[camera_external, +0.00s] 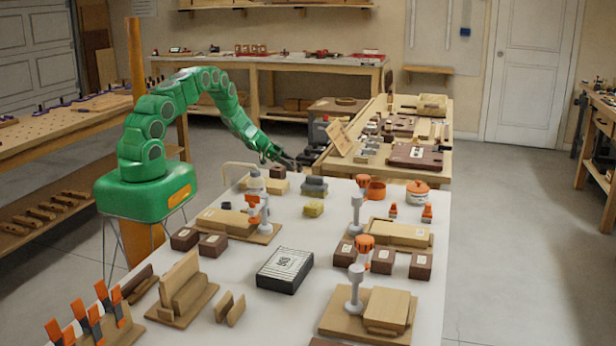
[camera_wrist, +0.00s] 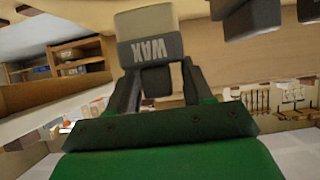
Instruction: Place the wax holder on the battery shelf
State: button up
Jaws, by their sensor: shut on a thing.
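In the wrist view, my gripper (camera_wrist: 158,78) is shut on the wax holder (camera_wrist: 150,48), a dark grey block with a paler part and the letters WAX, shown inverted. In the external view, my gripper (camera_external: 297,164) is over the far end of the white table, by the wooden bench behind it. The held block is too small and dark to make out there. I cannot pick out the battery shelf for certain in either view.
The white table (camera_external: 235,300) carries wooden fixtures, brown labelled blocks and a black box (camera_external: 285,270). Grey blocks (camera_external: 314,187) and a yellow block (camera_external: 313,208) lie near my gripper. The wooden bench (camera_external: 440,165) is crowded. Dark blocks (camera_wrist: 245,17) show in the wrist view.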

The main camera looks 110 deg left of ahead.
jog(key=shift+a+f, duration=0.2)
jog(key=shift+f, duration=0.25)
jog(key=shift+w+f, duration=0.1)
jog(key=shift+f, duration=1.15)
jog(key=o, duration=1.3)
jog(key=shift+f, duration=0.1)
jog(key=shift+c, duration=0.2)
jog(key=shift+s+r, duration=0.45)
jog(key=shift+s, duration=0.1)
jog(key=v, duration=1)
jog(key=shift+s, duration=0.4)
jog(key=shift+r, duration=0.1)
